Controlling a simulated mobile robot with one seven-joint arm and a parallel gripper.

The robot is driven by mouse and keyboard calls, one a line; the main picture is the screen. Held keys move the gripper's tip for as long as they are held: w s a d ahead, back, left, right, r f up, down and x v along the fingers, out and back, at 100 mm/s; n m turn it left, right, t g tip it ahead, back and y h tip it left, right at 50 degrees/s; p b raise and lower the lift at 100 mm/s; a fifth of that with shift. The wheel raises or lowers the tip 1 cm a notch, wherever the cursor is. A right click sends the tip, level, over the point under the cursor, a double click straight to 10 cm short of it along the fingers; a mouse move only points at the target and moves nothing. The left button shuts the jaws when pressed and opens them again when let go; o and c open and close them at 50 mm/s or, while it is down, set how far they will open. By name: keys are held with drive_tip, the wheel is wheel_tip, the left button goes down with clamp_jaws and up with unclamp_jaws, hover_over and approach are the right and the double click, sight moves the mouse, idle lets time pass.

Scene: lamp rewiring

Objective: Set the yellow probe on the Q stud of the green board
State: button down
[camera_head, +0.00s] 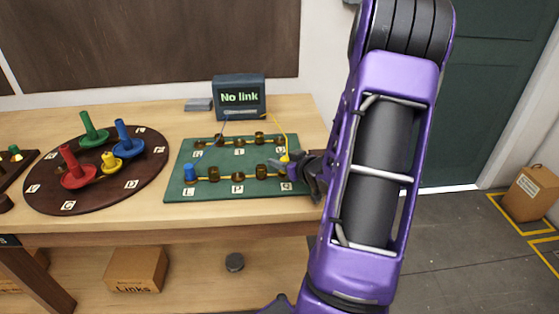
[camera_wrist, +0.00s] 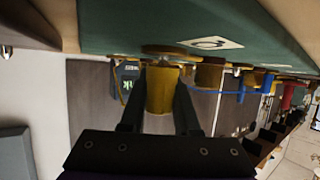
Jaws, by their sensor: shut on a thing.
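The green board (camera_head: 215,194) lies on the wooden bench, with two rows of brass studs and front labels L, P and Q. My gripper (camera_head: 290,170) is at the board's right end, by the Q label (camera_head: 286,187). It is shut on the yellow probe (camera_wrist: 161,92), which stands between the fingers in the wrist view. The probe's board-side end meets or nearly meets a round brass stud base (camera_wrist: 165,50) beside a label; I cannot tell if it is fully seated. In the head view my fingers hide most of the probe and the Q stud.
A blue probe (camera_head: 190,172) stands at the L stud. The meter (camera_head: 240,97) behind the board reads "No link"; a yellow wire (camera_head: 283,125) runs from it towards my gripper. A dark round plate (camera_head: 45,195) with coloured pegs lies left. Brass studs (camera_wrist: 209,75) stand close beside my fingers.

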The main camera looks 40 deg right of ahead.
drive_tip(key=shift+f+b, duration=0.3)
drive_tip(key=shift+f, duration=0.1)
drive_tip(key=c, duration=0.6)
unclamp_jaws()
drive_tip(key=shift+o, duration=0.2)
drive_tip(key=p+v, duration=0.3)
drive_tip(key=v, duration=1.4)
drive_tip(key=shift+s+r, duration=0.15)
drive_tip(key=shift+r, duration=0.05)
